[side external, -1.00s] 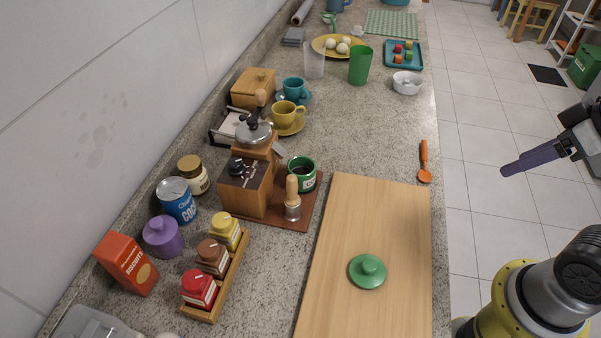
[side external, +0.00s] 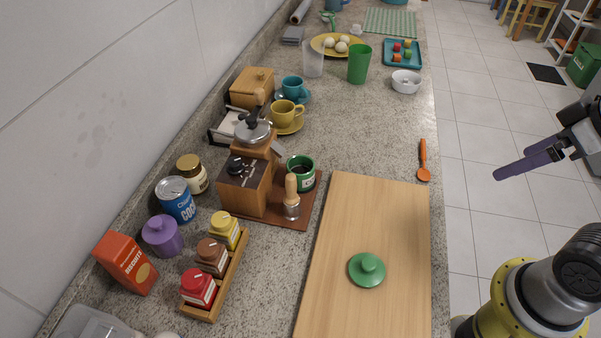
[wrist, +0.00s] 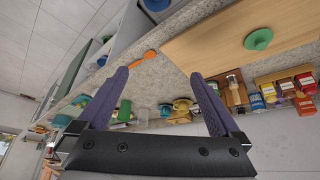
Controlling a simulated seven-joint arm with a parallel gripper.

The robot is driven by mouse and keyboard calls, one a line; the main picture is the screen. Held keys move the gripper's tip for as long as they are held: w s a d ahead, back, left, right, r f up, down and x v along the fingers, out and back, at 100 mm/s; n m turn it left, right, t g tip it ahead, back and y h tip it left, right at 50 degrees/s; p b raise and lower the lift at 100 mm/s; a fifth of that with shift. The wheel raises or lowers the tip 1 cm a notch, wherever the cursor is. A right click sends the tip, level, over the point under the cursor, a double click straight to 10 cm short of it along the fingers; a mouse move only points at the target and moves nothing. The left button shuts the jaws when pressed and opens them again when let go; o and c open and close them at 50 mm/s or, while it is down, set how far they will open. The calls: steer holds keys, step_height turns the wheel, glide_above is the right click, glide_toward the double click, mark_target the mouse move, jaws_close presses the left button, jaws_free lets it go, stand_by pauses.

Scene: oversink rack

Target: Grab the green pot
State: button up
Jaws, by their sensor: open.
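A green pot (side external: 301,173) with a white label and dark contents stands open on a brown board beside the wooden coffee grinder. A round green lid (side external: 367,269) with a knob lies apart from it on the cutting board; the lid also shows in the wrist view (wrist: 258,39). My gripper (side external: 512,168) is open and empty at the right, out past the counter's edge, well away from the pot. Its two purple fingers also show spread apart in the wrist view (wrist: 160,73).
The wooden grinder (side external: 247,186) stands left of the pot, and a wooden-handled tool (side external: 291,197) stands close in front. A cutting board (side external: 385,212) fills the near right counter. An orange spoon (side external: 423,160) lies by the edge.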

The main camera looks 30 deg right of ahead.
steer(key=w+a+r+n+g, duration=0.1)
steer(key=w+a+r+n, duration=0.2)
steer(key=w+r+n, duration=0.45)
steer(key=w+a+r+n+g, duration=0.1)
steer(key=w+a+r+n, duration=0.25)
steer(key=w, duration=0.65)
steer(key=n+g, duration=0.4)
steer(key=n, duration=0.1)
glide_above(301, 170)
steer(key=s+a, duration=0.1)
steer(key=s, duration=0.1)
step_height(301, 170, down, 15)
steer(key=f, duration=0.7)
steer(key=shift+w+f, duration=0.25)
steer(key=shift+f, duration=0.05)
steer(key=shift+s+a+f, duration=0.1)
steer(key=shift+s+f, duration=0.05)
steer(key=shift+f, duration=1.2)
steer(key=shift+s+a+f, duration=0.1)
steer(key=shift+f, duration=1.25)
